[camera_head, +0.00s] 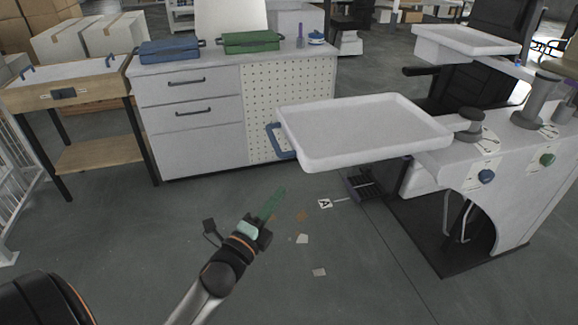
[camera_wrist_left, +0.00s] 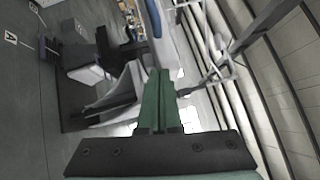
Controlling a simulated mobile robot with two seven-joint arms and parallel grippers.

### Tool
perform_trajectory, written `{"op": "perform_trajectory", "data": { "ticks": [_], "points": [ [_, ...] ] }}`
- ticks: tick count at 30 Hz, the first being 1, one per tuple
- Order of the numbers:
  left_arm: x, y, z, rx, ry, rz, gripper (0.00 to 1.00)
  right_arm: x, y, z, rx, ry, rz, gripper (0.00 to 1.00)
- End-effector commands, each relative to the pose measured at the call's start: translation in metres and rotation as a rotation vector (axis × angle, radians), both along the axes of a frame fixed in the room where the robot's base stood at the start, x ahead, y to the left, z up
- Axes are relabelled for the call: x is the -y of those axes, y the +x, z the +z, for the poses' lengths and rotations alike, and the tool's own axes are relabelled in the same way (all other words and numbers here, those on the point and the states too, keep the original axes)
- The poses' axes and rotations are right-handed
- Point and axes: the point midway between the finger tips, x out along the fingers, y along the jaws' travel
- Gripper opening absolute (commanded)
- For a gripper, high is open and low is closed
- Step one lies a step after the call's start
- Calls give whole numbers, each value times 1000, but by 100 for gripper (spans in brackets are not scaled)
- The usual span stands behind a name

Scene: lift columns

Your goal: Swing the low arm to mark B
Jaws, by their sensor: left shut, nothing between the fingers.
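The low arm carries a white tray (camera_head: 365,130) with a blue handle (camera_head: 280,142) at its left end. It reaches left from a grey post on the white cabinet. I see no mark B. My left gripper (camera_head: 275,200), with green fingers, is shut and empty, in front of and below the handle, apart from it. In the left wrist view its fingers (camera_wrist_left: 158,78) point toward a blue piece (camera_wrist_left: 152,18), probably the handle. My right gripper is out of view.
A second, higher white tray (camera_head: 465,40) is at the upper right. The white cabinet (camera_head: 500,205) has a blue knob (camera_head: 487,177) and a green knob (camera_head: 547,160). A drawer unit (camera_head: 195,125) stands behind. Open floor lies in front, with small scraps.

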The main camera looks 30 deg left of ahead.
Motion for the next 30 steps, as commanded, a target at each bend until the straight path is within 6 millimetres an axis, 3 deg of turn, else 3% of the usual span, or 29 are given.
{"op": "perform_trajectory", "data": {
  "ticks": [10,12,19,30],
  "points": [
    [-4,64,11,0,0,0,0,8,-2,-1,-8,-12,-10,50],
    [-15,71,13,-2,3,1,0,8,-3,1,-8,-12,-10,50],
    [-31,85,17,-2,0,-1,0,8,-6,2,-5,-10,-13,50],
    [-33,86,17,-2,-2,0,0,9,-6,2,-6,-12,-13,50]
  ]
}}
